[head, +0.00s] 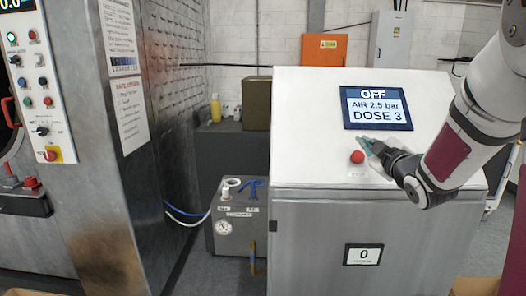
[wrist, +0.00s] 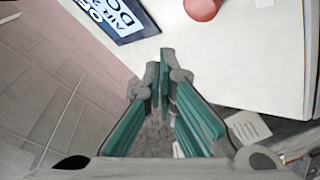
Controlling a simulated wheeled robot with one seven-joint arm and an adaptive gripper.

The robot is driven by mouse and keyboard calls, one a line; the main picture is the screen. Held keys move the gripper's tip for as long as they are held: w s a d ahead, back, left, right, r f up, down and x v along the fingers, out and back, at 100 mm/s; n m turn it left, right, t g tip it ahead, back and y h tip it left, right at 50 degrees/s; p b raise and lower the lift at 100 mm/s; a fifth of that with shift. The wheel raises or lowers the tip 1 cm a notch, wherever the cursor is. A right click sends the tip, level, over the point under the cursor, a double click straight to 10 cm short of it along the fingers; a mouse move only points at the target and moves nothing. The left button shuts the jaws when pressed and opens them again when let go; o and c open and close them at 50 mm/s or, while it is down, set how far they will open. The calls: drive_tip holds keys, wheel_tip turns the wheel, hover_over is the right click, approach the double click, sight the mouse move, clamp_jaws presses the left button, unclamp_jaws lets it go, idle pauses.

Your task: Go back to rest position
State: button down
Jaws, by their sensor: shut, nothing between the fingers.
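My gripper (head: 366,143) is at the end of my arm, which reaches in from the right in the head view. Its fingers are close to the red button (head: 357,157) on the sloped white top of the steel cabinet (head: 300,125). In the wrist view the fingertips (wrist: 160,62) are together with nothing between them. The red button also shows at the top of the wrist view (wrist: 202,8), apart from the fingertips. The cabinet's screen (head: 376,108) reads "OFF", "AIR 2.5 bar" and "DOSE 3".
A large steel machine (head: 95,200) with a control panel (head: 37,85) stands at the left. A grey unit with a gauge (head: 223,227) and hoses is left of the cabinet. A small label reading "0" (head: 362,254) is on the cabinet front. A cardboard box edge (head: 475,286) shows at the lower right.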

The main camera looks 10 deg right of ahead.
drive_tip(key=s+a+f+m+g+y+p, duration=0.1)
drive_tip(key=s+a+m+g, duration=0.2)
drive_tip(key=s+a, duration=0.4)
drive_tip(key=s+a+f+m+g+p, duration=0.1)
drive_tip(key=s+a+g, duration=0.5)
drive_tip(key=s, duration=1.1)
drive_tip(key=s+a+f+m+g+y+p, duration=0.1)
drive_tip(key=s+a+m+g, duration=0.3)
drive_tip(key=s+a, duration=0.6)
drive_tip(key=shift+s+f+m+g+y, duration=0.3)
drive_tip(key=shift+s+f+m, duration=0.35)
drive_tip(key=shift+s, duration=0.5)
